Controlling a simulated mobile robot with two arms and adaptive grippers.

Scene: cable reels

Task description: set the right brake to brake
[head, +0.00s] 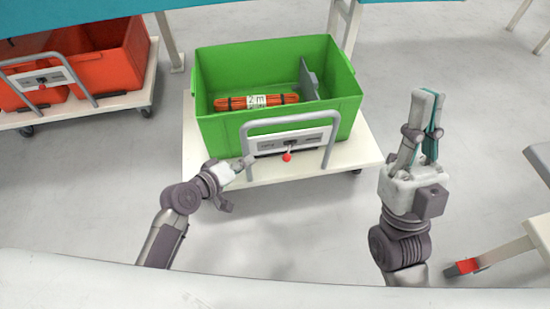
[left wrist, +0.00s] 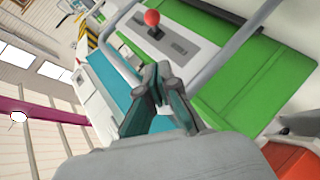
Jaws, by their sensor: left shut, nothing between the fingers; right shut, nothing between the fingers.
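The brake on the green crate's cart is a short lever with a red knob (head: 287,158). It sits on a pale panel (head: 268,146) inside a grey handle frame, and the lever hangs down near the panel's middle. The panel's labels are too small to read. In the left wrist view the red knob (left wrist: 152,18) stands beyond my fingers. My left gripper (head: 246,162) is shut and empty, left of the knob and close to the handle frame's left foot. My right gripper (head: 432,96) is shut and empty, raised to the right of the cart.
A green crate (head: 220,128) on the white cart (head: 350,152) holds an orange cable bundle (head: 280,100) and a grey divider. A second cart at left carries red crates (head: 125,70) and its own brake panel (head: 38,79). A white stand (head: 515,242) is at lower right. Grey floor lies between.

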